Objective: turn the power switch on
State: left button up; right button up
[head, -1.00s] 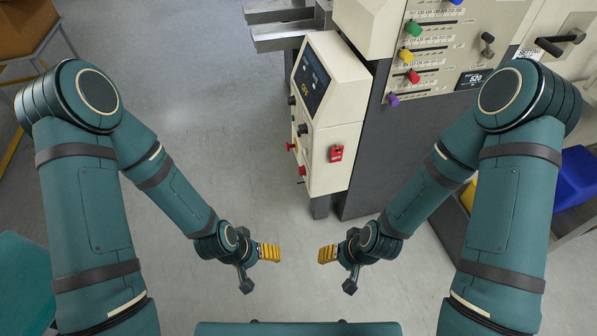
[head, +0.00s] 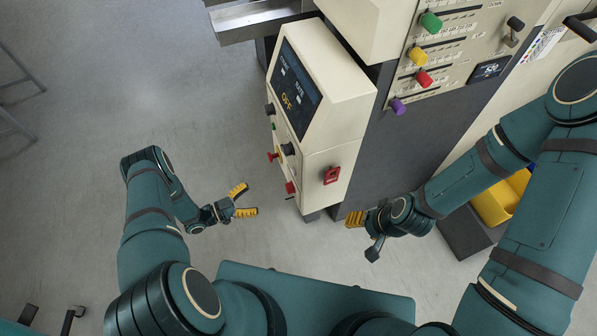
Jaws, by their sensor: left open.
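A cream control box (head: 335,110) stands ahead of me. Its dark screen (head: 296,90) reads OFF in yellow letters. A red switch (head: 331,175) sits on the box's right-hand side panel, low down; it appears to be the power switch, and its exact position is too small to tell. My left gripper (head: 251,198) is open and empty, its two yellow fingers spread, to the left of the box and apart from it. My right gripper (head: 354,219) is below and slightly right of the red switch, not touching it; its fingers overlap in view.
Red and black knobs (head: 288,149) stick out of the box's front face. The taller machine panel (head: 440,60) with coloured knobs stands to the right. A yellow bin (head: 498,200) is at the lower right.

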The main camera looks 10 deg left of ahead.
aim_at(288, 188)
pick_arm(q)
jog(key=shift+m+g+h, duration=0.4)
jog(key=shift+m+h, duration=0.1)
jog(key=x, duration=1.3)
jog(key=shift+s+d+f+b, duration=0.1)
jog(key=shift+d+f+b, duration=0.1)
jog(key=shift+d+b, duration=0.15)
jog(key=c, duration=1.2)
